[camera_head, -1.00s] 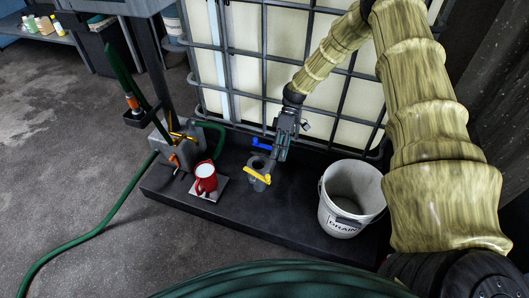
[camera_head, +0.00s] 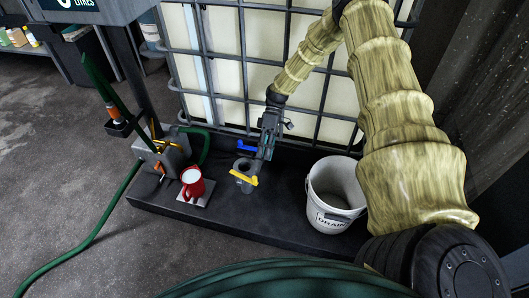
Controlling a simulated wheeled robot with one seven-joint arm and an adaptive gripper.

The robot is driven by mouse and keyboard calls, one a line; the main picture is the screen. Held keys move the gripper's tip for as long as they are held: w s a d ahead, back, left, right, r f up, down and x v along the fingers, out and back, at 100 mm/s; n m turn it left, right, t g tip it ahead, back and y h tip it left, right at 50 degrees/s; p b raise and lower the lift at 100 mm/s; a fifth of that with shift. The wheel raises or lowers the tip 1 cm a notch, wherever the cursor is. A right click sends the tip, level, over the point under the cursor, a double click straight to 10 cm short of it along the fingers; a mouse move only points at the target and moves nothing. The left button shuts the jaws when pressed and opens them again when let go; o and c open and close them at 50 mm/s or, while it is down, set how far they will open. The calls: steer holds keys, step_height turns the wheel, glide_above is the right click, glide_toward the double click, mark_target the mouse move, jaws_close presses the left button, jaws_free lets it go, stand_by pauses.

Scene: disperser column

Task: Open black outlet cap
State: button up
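A dark grey outlet fitting with a round, dark end (camera_head: 242,166) stands low in front of the caged tank. I cannot tell whether that round end is the black cap or an open mouth. A yellow lever (camera_head: 243,179) sits at its front, and a blue lever (camera_head: 233,147) lies just behind it. My gripper (camera_head: 262,156) points down just right of the fitting, close to it. Its fingers are small and dark here, and I cannot tell whether they touch the fitting or hold anything.
A white drain bucket (camera_head: 335,200) stands right of the outlet on the black platform (camera_head: 262,222). The tank cage (camera_head: 240,60) rises behind. A green hose (camera_head: 85,245) crosses the floor.

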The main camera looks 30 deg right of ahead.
steer(key=shift+o, duration=1.2)
steer(key=shift+r, duration=0.1)
step_height(320, 180, up, 10)
steer(key=shift+c, duration=0.2)
